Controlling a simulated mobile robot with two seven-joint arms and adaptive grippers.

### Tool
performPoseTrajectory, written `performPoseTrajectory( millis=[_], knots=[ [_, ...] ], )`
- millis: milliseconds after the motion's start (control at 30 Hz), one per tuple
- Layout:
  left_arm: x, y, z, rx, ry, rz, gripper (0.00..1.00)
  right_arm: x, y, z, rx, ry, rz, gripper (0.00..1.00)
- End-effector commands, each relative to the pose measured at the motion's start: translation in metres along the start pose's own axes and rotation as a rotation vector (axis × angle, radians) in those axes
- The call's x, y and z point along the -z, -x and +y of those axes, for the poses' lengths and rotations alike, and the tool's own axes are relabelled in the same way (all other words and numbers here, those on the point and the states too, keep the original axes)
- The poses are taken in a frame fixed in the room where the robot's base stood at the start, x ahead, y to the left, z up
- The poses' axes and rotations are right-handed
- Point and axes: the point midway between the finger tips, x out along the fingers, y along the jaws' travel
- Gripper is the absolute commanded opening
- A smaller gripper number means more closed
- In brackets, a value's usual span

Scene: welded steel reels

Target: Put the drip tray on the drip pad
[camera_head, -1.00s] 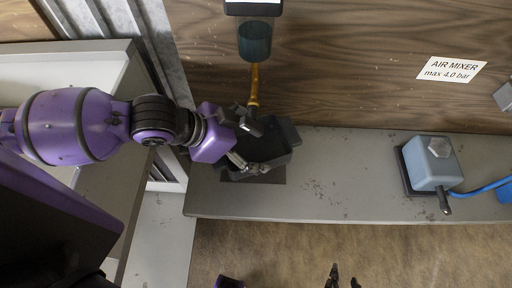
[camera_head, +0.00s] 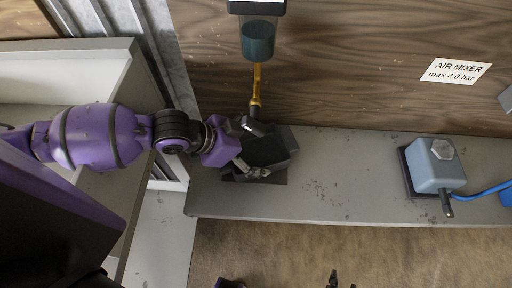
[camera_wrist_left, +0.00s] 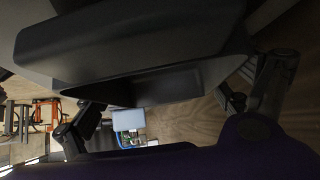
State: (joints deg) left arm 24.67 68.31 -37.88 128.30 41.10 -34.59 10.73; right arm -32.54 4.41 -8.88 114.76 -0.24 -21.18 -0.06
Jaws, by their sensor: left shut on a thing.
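The black drip tray (camera_head: 268,150) is in my left gripper (camera_head: 252,150), below the brass spout of the teal-bowled unit on the wall. The left gripper is shut on the tray's left side. The dark drip pad (camera_head: 264,177) lies flat on the grey shelf; the tray and fingers cover most of it, and its front edge shows. I cannot tell whether the tray touches the pad. In the left wrist view the tray (camera_wrist_left: 130,45) fills the upper middle, between the fingers. The tip of my right gripper (camera_head: 340,280) shows at the bottom edge; its jaw state is unclear.
The brass spout (camera_head: 256,88) hangs down just behind the tray. A blue-grey box (camera_head: 433,164) with a knob and blue hose stands on the shelf at right. The grey shelf (camera_head: 345,180) between is clear. A wooden wall with a sign (camera_head: 455,72) is behind.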

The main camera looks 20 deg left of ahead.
Motion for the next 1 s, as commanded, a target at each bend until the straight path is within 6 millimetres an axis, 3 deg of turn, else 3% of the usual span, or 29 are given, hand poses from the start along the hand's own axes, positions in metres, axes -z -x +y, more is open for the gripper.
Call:
performPoseTrajectory(
  millis=[67,100,133,567,733,1000],
  knots=[
    [-0.001,-0.001,0.0,0.0,0.0,0.002,0.45,0.003,-0.002,-0.001,0.001,0.001,0.006,0.4],
    [-0.002,-0.002,0.0,0.0,0.001,0.0,0.94,0.004,-0.003,-0.001,0.002,0.001,0.008,0.4],
    [-0.002,-0.002,0.0,0.0,0.0,0.0,0.98,0.005,-0.003,-0.001,0.002,0.001,0.01,0.4],
    [0.001,0.001,0.0,0.0,-0.001,0.0,1.0,0.004,-0.002,-0.001,0.001,0.001,0.008,0.4],
    [-0.001,0.023,-0.001,0.002,-0.001,-0.003,1.0,0.004,0.001,0.0,0.0,-0.001,0.007,0.4],
    [-0.001,0.081,-0.001,0.003,-0.002,-0.005,1.0,0.012,0.007,0.001,-0.003,-0.005,0.017,0.4]
  ],
)
